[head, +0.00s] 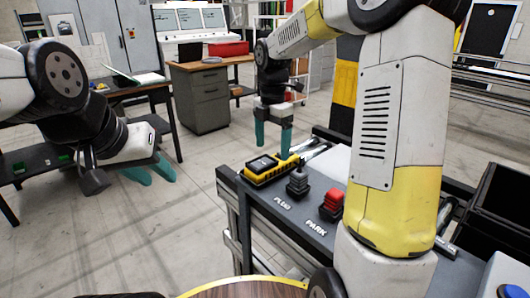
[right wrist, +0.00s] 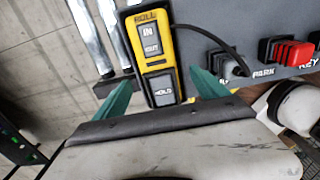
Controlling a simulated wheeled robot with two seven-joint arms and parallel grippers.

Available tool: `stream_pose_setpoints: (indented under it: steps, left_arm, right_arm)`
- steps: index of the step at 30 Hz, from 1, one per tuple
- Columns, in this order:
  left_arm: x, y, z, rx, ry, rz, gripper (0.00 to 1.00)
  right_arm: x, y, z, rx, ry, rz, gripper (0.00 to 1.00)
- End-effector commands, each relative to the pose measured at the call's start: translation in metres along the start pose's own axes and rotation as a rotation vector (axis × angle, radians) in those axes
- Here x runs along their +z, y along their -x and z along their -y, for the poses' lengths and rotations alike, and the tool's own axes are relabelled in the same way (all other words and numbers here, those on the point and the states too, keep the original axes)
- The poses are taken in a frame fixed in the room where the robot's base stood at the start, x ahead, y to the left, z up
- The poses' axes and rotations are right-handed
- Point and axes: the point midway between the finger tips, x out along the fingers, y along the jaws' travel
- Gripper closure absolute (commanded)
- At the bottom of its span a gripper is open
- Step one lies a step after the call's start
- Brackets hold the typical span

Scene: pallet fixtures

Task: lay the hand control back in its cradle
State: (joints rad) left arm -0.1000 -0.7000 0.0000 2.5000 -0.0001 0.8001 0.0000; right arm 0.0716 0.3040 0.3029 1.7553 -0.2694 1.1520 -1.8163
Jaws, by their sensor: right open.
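The hand control (head: 270,168) is a yellow and black pendant lying at the far left corner of the grey console top. My left gripper (head: 160,175) is open and empty, away to the left. I cannot clearly make out the cradle.
On the console (head: 262,208) stand a black PLUG connector (head: 297,184) and a red PARK connector (head: 332,203). Metal tubes (right wrist: 90,35) lie beside the pendant. A wooden-topped desk (head: 205,95) stands behind. Open floor lies left of the console.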

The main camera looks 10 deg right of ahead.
Motion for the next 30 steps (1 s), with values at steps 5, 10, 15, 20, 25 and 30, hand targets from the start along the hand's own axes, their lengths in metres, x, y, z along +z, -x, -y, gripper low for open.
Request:
stream_pose_setpoints:
  steps: [5,10,15,20,25,30]
  left_arm:
    - [0.0,0.0,0.0,0.0,0.0,0.0,0.64]
    - [0.0,0.0,0.0,0.0,0.0,0.0,0.64]
    - [0.0,0.0,0.0,0.0,0.0,0.0,0.64]
    - [0.0,0.0,0.0,0.0,0.0,0.0,0.64]
    - [0.0,0.0,0.0,0.0,0.0,0.0,0.64]
    - [0.0,0.0,0.0,0.0,0.0,0.0,0.64]
  right_arm:
    - [0.0,0.04,-0.001,0.006,0.002,0.003,0.17]
    - [0.0,0.064,-0.001,0.007,0.002,0.003,0.17]
    - [-0.004,0.078,0.006,0.019,-0.05,0.01,0.17]
    - [-0.019,0.095,0.04,0.102,-0.359,0.032,0.17]
    - [-0.044,0.105,0.098,0.256,-0.888,-0.016,0.17]
    - [-0.068,0.098,0.151,0.399,-1.418,-0.175,0.17]
